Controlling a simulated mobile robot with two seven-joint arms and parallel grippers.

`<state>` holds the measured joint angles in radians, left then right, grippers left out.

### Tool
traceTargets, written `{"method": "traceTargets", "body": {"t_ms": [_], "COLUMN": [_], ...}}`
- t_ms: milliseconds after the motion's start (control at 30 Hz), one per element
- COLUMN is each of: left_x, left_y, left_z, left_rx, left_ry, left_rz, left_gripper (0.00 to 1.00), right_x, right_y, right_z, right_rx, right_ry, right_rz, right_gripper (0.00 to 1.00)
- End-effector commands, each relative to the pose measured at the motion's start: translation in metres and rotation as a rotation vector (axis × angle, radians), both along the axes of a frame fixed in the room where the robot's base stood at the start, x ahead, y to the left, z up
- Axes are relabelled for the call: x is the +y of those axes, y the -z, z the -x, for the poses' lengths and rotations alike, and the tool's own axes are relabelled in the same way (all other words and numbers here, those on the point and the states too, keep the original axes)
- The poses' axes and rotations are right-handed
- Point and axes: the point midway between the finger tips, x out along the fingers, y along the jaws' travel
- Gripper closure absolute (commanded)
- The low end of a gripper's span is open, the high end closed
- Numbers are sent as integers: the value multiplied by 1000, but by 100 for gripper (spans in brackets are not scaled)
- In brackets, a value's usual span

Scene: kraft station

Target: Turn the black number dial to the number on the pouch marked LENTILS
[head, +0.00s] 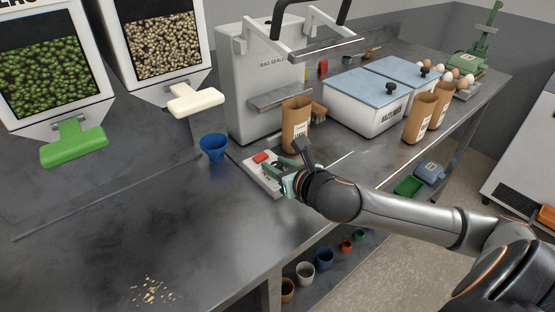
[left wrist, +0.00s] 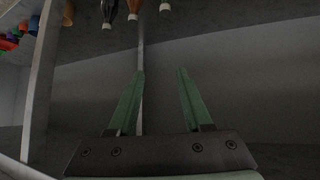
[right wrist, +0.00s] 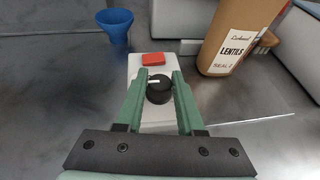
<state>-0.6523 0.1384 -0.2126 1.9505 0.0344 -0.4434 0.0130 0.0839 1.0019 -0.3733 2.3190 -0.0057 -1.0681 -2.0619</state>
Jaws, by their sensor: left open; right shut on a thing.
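The black dial (right wrist: 159,90) sits on a pale control box (right wrist: 142,68) with a red button (right wrist: 154,59). A light pointer mark on the dial points to the left in the right wrist view. My right gripper (right wrist: 159,82) is shut on the dial, one green finger on each side. In the head view my right gripper (head: 283,177) is over the box (head: 252,165) and hides the dial. My left gripper (left wrist: 160,100) is open and empty.
A blue funnel cup (head: 214,146) stands left of the box. The bag sealer (head: 262,80) stands behind it. Two brown pouches (head: 420,118) and blue-lidded bins (head: 365,98) are at the right. The table's left front is clear except for scattered grains (head: 155,291).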

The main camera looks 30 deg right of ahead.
Motion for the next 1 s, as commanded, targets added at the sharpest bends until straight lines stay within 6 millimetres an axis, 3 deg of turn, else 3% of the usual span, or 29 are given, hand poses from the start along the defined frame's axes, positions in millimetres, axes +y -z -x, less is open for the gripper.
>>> {"method": "traceTargets", "body": {"t_ms": [267, 600, 1000], "left_x": [18, 14, 13], "left_y": [-26, -68, -81], "left_z": [15, 12, 10], "left_rx": [15, 10, 6], "left_ry": [-32, -31, -30], "left_rz": [-21, -14, -13], "left_gripper": [50, 50, 50], "right_x": [3, 3, 2], "right_y": [-7, -4, 0], "right_z": [0, 0, 0], "right_rx": [4, 5, 3], "right_ry": [223, 441, 532], "right_rz": [-6, -2, -2], "right_gripper": [100, 100, 100]}}
